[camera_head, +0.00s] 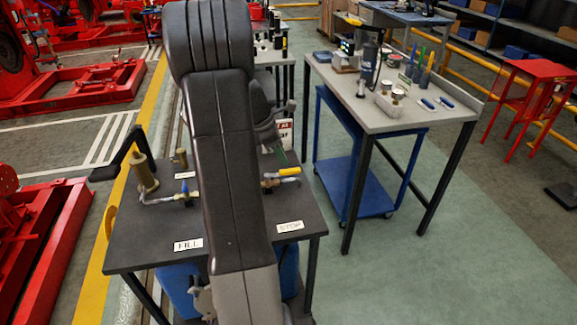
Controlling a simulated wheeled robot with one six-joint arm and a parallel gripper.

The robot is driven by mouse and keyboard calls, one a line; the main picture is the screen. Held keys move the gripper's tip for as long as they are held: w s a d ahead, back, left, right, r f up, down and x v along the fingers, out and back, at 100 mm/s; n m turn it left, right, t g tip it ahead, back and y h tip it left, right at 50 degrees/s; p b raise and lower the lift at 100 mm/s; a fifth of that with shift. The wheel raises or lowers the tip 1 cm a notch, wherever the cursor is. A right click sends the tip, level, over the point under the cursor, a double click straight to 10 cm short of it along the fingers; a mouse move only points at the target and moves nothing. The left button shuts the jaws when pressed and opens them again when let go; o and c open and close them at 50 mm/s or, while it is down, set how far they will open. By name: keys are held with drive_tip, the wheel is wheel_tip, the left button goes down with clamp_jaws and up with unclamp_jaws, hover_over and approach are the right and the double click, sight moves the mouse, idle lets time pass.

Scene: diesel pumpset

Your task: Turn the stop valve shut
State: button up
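The stop valve (289,171) has a yellow lever handle and sits on the right side of the dark bench, behind the STOP label (290,226). Its lever points to the right, roughly along the short brass pipe. The pipe runs left behind my arm, so part of the valve fitting is hidden. My dark arm rises through the middle of the view and covers the bench centre. A grey end part of my arm, likely my gripper (272,122), shows partly behind it, beyond the valve. Its fingers are not clear.
The FILL label (188,245) and a blue-handled valve (186,188) are on the left of the bench. A brass hand pump (146,174) with a black lever stands there. A grey worktable (440,118) with tools and a blue cart (365,197) stand right. Floor at lower right is clear.

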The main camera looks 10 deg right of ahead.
sight(290, 169)
drive_tip(key=x, duration=0.6)
drive_tip(key=shift+f, duration=0.1)
drive_tip(key=shift+c, duration=0.5)
clamp_jaws()
